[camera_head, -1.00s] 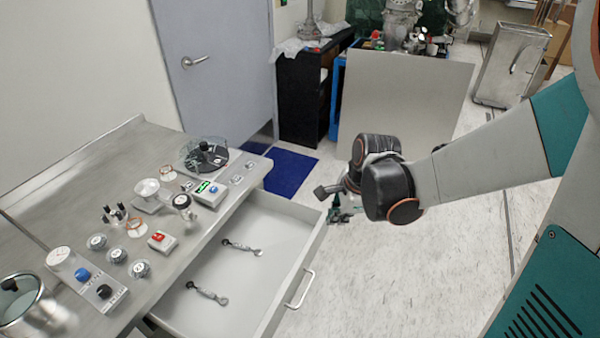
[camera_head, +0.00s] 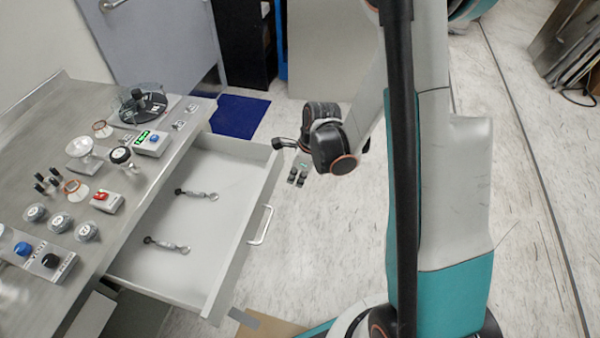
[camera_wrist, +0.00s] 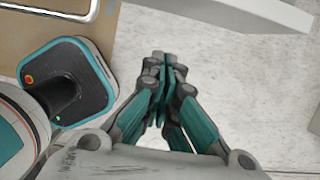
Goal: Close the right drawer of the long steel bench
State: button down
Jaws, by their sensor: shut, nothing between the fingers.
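The right drawer (camera_head: 230,262) of the long steel bench (camera_head: 110,210) stands pulled out in the head view. Its pale front faces right and carries a bar handle (camera_head: 262,225). My gripper (camera_head: 298,178) is beyond the far front corner of the drawer, outside it and apart from the handle. In the wrist view my gripper (camera_wrist: 166,62) is shut, its fingers together and empty, over pale floor. There a pale panel edge (camera_wrist: 240,14), apparently the drawer front, crosses the top right, and a metal bar, apparently the handle (camera_wrist: 92,10), shows at top left.
Two small metal tools (camera_head: 197,194) lie in the drawer. Knobs, a balance and a red-button box (camera_head: 106,201) stand on the bench top. A blue mat (camera_head: 238,116) lies beyond. My base stands at the front right.

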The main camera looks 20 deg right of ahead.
jog(key=shift+w+a+f+b, duration=0.35)
jog(key=shift+w+a, duration=0.1)
jog(key=shift+a, duration=0.15)
jog(key=shift+w+a+f+b, duration=0.2)
jog(key=shift+w+a+f, duration=0.2)
jog(key=shift+w+a, duration=0.15)
jog(key=shift+w+a+f+b, duration=0.3)
jog(key=shift+w+a+f, duration=0.1)
jog(key=shift+a, duration=0.25)
jog(key=shift+w, duration=0.1)
